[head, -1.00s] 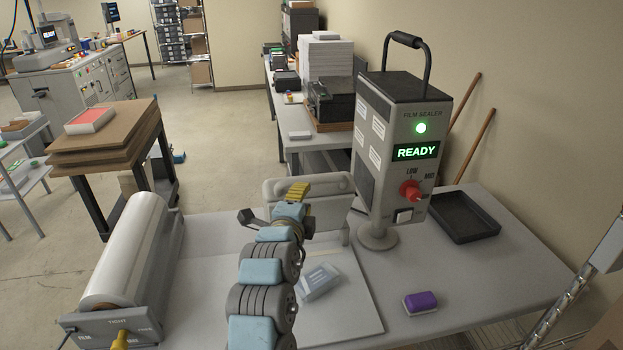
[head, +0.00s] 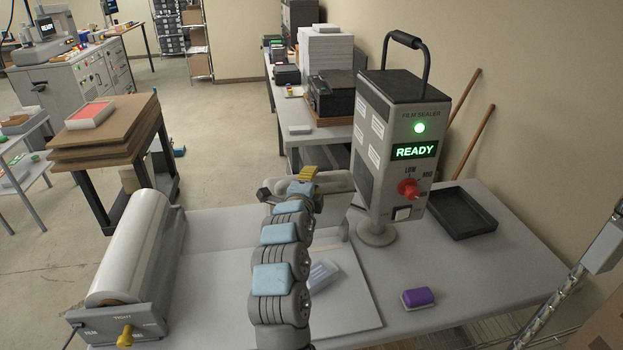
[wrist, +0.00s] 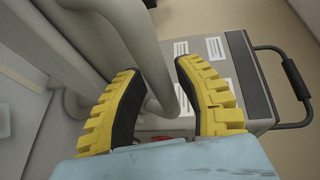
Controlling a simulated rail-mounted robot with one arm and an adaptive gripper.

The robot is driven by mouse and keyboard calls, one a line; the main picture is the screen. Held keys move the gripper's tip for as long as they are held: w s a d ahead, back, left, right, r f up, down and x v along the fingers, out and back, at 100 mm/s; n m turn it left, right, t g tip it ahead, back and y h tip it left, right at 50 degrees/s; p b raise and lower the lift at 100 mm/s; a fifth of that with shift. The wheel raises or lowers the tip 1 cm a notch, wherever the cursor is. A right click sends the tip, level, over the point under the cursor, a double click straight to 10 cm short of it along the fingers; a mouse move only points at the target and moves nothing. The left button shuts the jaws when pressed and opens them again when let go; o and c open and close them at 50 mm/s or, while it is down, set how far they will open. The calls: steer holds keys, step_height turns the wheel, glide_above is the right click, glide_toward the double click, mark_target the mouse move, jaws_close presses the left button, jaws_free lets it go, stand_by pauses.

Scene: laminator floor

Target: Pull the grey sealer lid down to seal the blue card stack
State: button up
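The grey sealer lid (head: 338,184) stands raised at the back of the pale sealer bed (head: 355,312), partly hidden by my arm in the head view. The card stack (head: 323,275), with a blue top, lies on the bed, partly covered by my arm. My gripper (head: 306,174) is at the raised lid. In the wrist view its yellow-padded fingers (wrist: 155,72) are apart, with a grey bar of the lid (wrist: 154,55) between them. Gaps show beside the bar, so the fingers do not look closed on it.
The film sealer head (head: 402,150) shows READY with a green light, on a post right of the lid. A film roll (head: 135,245) lies left of the bed. A purple-topped block (head: 418,297) and black tray (head: 462,212) sit at right.

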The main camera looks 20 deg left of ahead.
steer(key=shift+w, duration=0.15)
steer(key=shift+c, duration=0.4)
jaws_close()
steer(key=shift+f, duration=0.1)
